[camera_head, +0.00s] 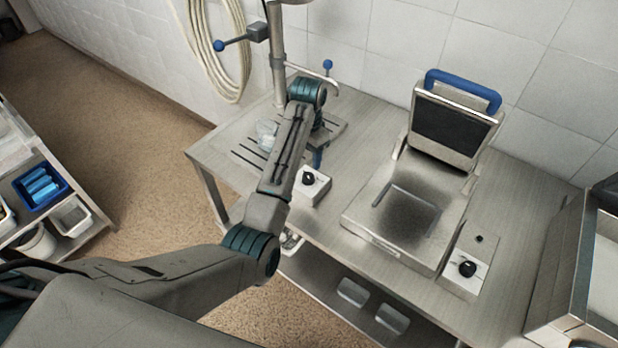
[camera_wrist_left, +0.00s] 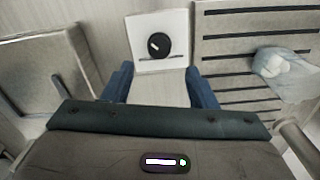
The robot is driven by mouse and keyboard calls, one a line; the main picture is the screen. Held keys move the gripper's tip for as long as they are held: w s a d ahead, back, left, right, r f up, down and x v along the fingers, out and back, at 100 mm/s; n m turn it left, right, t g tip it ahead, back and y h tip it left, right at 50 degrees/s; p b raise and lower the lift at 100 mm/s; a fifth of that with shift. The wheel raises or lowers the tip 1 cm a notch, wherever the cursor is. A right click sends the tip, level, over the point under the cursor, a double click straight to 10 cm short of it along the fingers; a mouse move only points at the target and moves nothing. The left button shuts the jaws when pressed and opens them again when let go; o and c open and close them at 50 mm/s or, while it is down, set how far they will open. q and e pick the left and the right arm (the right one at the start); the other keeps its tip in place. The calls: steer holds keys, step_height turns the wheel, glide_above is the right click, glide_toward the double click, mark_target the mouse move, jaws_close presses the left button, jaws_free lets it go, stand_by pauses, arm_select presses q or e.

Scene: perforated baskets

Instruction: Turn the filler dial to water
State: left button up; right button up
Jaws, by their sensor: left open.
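The filler dial (camera_head: 308,178) is a black round knob on a small white box at the table's front edge, below the slotted drain plate. In the left wrist view the dial (camera_wrist_left: 158,46) has a short white mark that points to the upper left; any label is too small to read. My left gripper (camera_head: 318,158) hangs close above the dial, partly hidden by my arm. In the left wrist view its two blue fingers (camera_wrist_left: 158,72) are apart with nothing between them, and the dial shows just beyond the gap. I cannot see contact. My right gripper is not in view.
A clear plastic bag (camera_wrist_left: 285,70) lies on the drain plate (camera_wrist_left: 235,50). A metal machine with a raised lid (camera_head: 455,120) stands to the right, with a second black dial (camera_head: 467,269) on its own box. The filler post (camera_head: 277,55) rises behind my wrist.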

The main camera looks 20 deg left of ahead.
mark_target(308, 175)
arm_select(q)
step_height(308, 175, down, 6)
steer(key=shift+s+d+r+p, duration=0.1)
steer(key=shift+s+p, duration=0.05)
steer(key=shift+p, duration=1.05)
steer(key=shift+f, duration=1)
steer(key=shift+c, duration=0.4)
steer(key=c, duration=0.9)
